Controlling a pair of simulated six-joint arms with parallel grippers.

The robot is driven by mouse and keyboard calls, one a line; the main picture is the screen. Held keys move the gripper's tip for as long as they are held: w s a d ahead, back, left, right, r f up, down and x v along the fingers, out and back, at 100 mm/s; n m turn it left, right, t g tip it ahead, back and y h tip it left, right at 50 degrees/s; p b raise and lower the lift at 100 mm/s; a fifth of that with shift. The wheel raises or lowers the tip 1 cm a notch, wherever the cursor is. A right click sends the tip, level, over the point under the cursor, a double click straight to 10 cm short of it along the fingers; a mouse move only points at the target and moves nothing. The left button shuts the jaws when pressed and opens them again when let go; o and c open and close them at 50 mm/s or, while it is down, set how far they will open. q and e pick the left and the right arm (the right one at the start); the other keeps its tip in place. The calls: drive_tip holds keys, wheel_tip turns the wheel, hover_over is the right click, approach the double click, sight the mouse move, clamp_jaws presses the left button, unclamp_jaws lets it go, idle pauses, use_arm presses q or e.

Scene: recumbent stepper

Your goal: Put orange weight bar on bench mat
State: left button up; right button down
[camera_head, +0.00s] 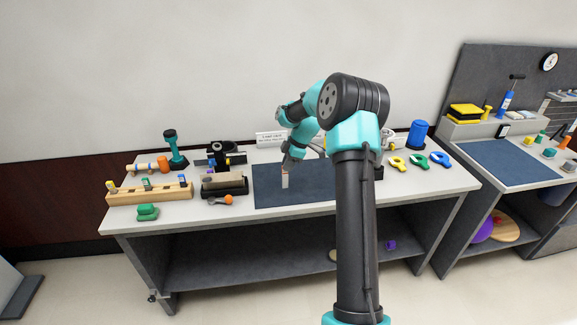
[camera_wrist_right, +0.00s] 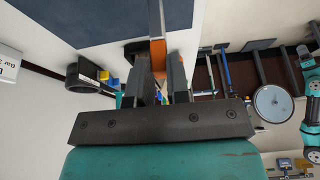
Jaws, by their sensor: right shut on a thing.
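My right gripper (camera_head: 287,168) is shut on the orange weight bar (camera_head: 285,181) over the dark blue bench mat (camera_head: 265,197). The bar hangs roughly upright below the fingers; I cannot tell whether its lower end touches the mat. In the right wrist view, the fingers (camera_wrist_right: 158,78) close around the bar's orange part (camera_wrist_right: 157,55), and a pale grey length of it extends toward the mat (camera_wrist_right: 90,20). My right arm covers the right part of the mat in the head view. My left gripper is not in view.
Left of the mat are a black roller-like device (camera_head: 224,186), an orange-headed tool (camera_head: 222,200), a wooden peg block (camera_head: 150,192) and a green dumbbell-like item (camera_head: 147,212). Coloured clips (camera_head: 418,160) and a blue cylinder (camera_head: 417,134) stand right. The mat's left part is bare.

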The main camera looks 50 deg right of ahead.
drive_tip(key=shift+w+d+f, duration=0.2)
drive_tip(key=shift+w+d, duration=1.35)
drive_tip(key=shift+d, duration=0.25)
drive_tip(key=shift+f, duration=1.75)
drive_tip(key=shift+f, duration=0.1)
drive_tip(key=c, duration=1.1)
unclamp_jaws()
drive_tip(key=v, duration=1.2)
